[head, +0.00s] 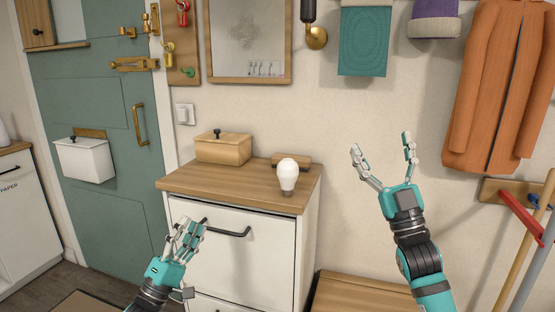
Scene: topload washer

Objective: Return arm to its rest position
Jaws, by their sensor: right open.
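My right gripper (381,142) is raised in front of the bare wall, to the right of the white cabinet. Its two fingers are spread wide with nothing between them. My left gripper (190,223) is low in front of the cabinet (275,262), near the left end of its dark handle (232,231). Its fingers overlap in this view, so I cannot tell how far apart they are or whether they touch the handle. No washer can be made out.
A white bulb (288,174) and a wooden box (223,148) stand on the cabinet's wooden top. A teal door (90,120) is at left. An orange coat (500,85), a teal cloth (364,42) and long poles (530,240) are at right. A low wooden surface (350,293) lies below.

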